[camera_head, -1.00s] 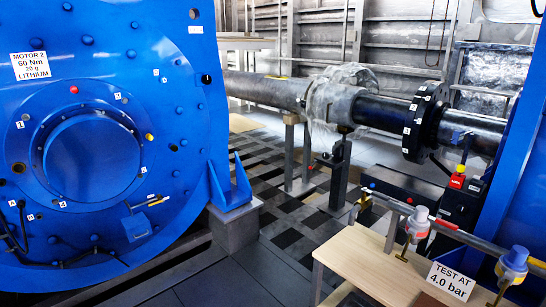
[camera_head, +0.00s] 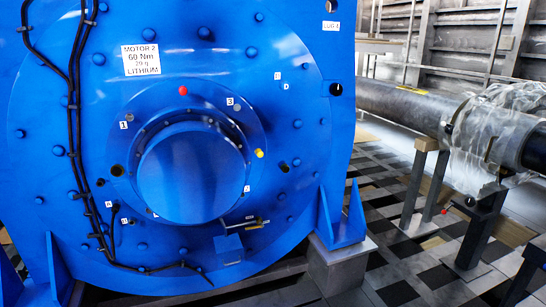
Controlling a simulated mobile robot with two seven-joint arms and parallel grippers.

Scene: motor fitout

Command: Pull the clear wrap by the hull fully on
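The clear wrap (camera_head: 492,125) is a crumpled transparent sheet around the grey pipe (camera_head: 395,105) at the right of the head view. It bunches around the pipe near a dark stand (camera_head: 480,228) and hangs down below it. The ribbed grey metal wall (camera_head: 455,45) behind may be the hull; I cannot tell for sure. Neither of my grippers is in view.
A large blue motor (camera_head: 120,190) labelled MOTOR 2 (camera_head: 141,60) fills the left and middle, with black cables (camera_head: 75,130) on its face. It stands on a grey block (camera_head: 342,268). Post supports (camera_head: 415,185) hold the pipe. Checkered floor (camera_head: 400,285) lies between motor and stands.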

